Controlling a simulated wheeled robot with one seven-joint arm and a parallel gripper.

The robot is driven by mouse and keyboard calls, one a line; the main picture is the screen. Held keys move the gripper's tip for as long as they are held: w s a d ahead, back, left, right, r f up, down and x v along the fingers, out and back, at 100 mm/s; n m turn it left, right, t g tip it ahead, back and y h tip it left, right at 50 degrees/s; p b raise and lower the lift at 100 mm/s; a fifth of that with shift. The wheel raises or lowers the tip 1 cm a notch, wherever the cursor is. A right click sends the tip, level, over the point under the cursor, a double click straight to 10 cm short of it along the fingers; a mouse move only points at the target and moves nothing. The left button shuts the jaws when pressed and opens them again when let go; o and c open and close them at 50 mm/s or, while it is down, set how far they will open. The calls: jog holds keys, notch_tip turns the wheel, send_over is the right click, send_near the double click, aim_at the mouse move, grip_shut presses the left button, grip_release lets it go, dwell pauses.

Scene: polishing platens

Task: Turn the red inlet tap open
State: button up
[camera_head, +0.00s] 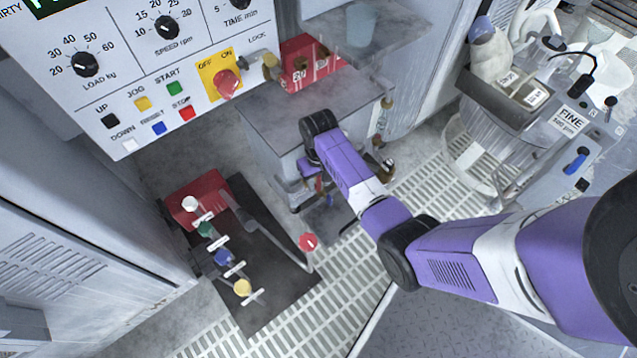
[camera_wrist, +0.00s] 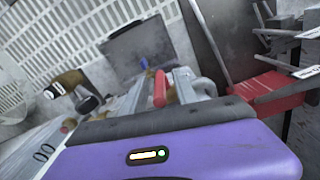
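The red inlet tap lever (camera_wrist: 160,88) stands upright in the picture in the wrist view, with brass-coloured pipework beside it. A small red piece (camera_head: 318,184) low by the cabinet in the head view seems to be the same lever. A blue lever (camera_wrist: 144,64) is just beyond it. My gripper (camera_wrist: 158,86) is open, with one grey finger on each side of the red lever. Gaps seem to show between lever and fingers; contact cannot be told. In the head view my gripper (camera_head: 315,180) is small and partly hidden by my arm.
A grey cabinet (camera_head: 262,135) stands close to my gripper. A brass fitting (camera_head: 386,170) is at its right. The control panel (camera_head: 125,130) is upper left. Grating (camera_head: 350,275) covers the floor.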

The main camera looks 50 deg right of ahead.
grip_shut()
dwell(1.5)
